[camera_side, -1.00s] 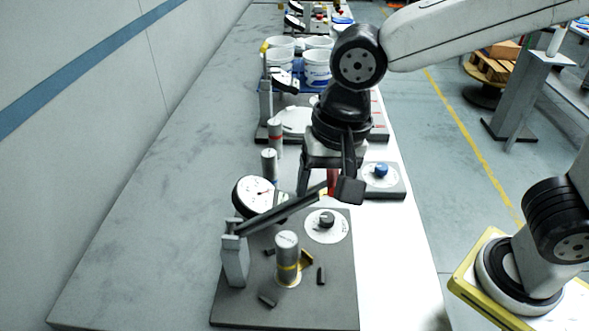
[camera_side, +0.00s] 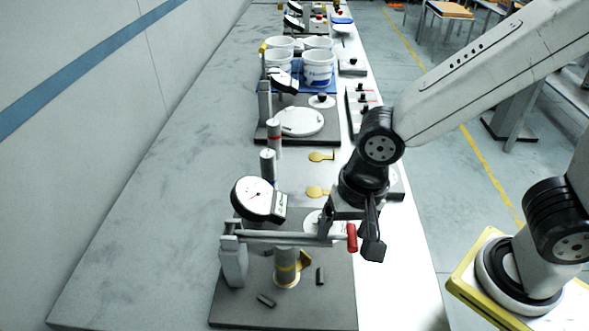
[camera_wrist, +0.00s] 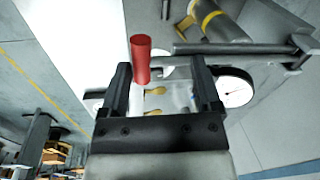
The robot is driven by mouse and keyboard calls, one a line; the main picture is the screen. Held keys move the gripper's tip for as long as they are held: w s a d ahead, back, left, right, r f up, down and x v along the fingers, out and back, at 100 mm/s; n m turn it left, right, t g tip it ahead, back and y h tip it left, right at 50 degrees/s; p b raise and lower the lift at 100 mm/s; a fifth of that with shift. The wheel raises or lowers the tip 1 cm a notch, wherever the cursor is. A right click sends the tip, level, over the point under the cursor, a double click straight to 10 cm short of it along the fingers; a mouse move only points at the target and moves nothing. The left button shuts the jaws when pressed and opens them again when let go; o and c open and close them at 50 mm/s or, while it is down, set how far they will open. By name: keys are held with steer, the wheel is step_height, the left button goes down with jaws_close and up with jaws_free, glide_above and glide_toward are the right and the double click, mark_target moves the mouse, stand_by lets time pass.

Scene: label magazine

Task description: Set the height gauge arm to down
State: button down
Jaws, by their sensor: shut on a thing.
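The height gauge arm (camera_side: 290,238) is a grey bar running from a grey hinge post (camera_side: 234,262) on the left to a red handle (camera_side: 352,238) on the right. The bar lies about level, just over a silver cylinder with a yellow band (camera_side: 286,265); I cannot tell whether they touch. In the wrist view the red handle (camera_wrist: 141,58) shows between the fingers of my gripper (camera_wrist: 160,70). A white dial gauge (camera_side: 252,194) stands behind the bar.
Farther back stand two slim cylinders (camera_side: 268,166), another gauge station with a white disc (camera_side: 300,121), and white buckets (camera_side: 318,68). The bench's left side is clear.

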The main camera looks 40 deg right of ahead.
steer(key=shift+s+f, duration=0.25)
steer(key=shift+f, duration=0.35)
steer(key=shift+c, duration=1.9)
jaws_free()
steer(key=shift+c, duration=0.5)
steer(key=shift+r, duration=0.1)
steer(key=shift+w+r, duration=0.15)
steer(key=shift+r, duration=0.5)
steer(key=shift+s+d+r, duration=0.1)
steer(key=shift+d+r, duration=0.05)
steer(key=shift+r, duration=1.1)
steer(key=shift+s+d+r, duration=0.1)
steer(key=shift+s+r, duration=0.05)
steer(key=shift+r, duration=1.05)
steer(key=shift+s+d+r, duration=0.1)
steer(key=shift+d+r, duration=0.05)
steer(key=shift+r, duration=1.1)
